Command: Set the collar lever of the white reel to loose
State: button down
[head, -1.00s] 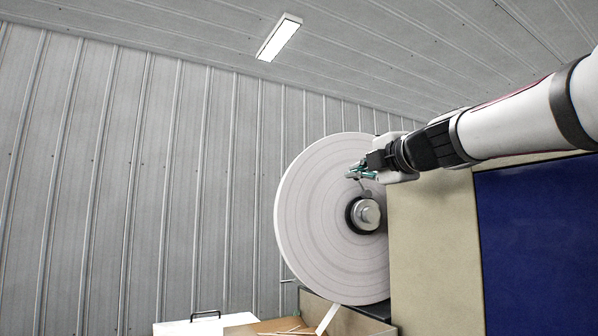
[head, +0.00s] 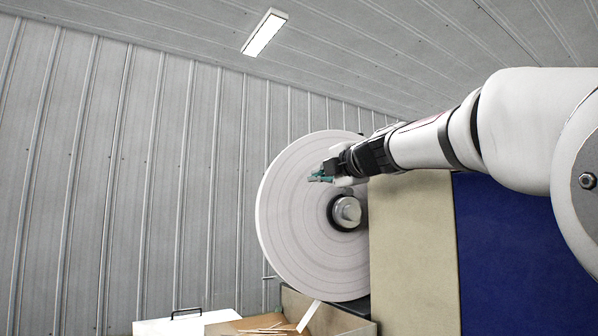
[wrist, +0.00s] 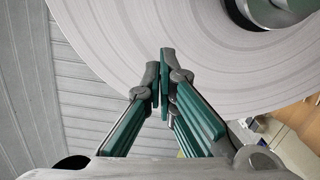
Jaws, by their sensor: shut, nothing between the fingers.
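The white reel (head: 295,235) stands upright as a large disc in the head view, and its face (wrist: 120,45) fills much of the wrist view. Its dark-ringed collar with a silver hub (head: 346,212) is at the reel's centre. Part of the hub (wrist: 283,10) shows at the top right of the wrist view. I cannot make out the collar lever now; my gripper and arm cover the area just above the collar. My gripper (head: 316,177) is shut and empty, in front of the reel face, up and left of the collar. Its teal fingers (wrist: 164,62) meet at the tips.
A beige panel (head: 412,250) and a blue panel (head: 505,260) stand right of the reel. Below it are an open box (head: 325,315) and a white case with a dark handle (head: 185,322). A ribbed grey wall (head: 120,170) lies behind. Space left of the reel is free.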

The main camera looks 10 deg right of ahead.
aim_at(306, 179)
jog(key=x, duration=0.3)
jog(key=shift+w, duration=0.1)
jog(key=shift+d+r, duration=0.2)
jog(key=shift+d, duration=0.75)
jog(key=shift+d+r, duration=0.2)
jog(key=shift+d, duration=0.8)
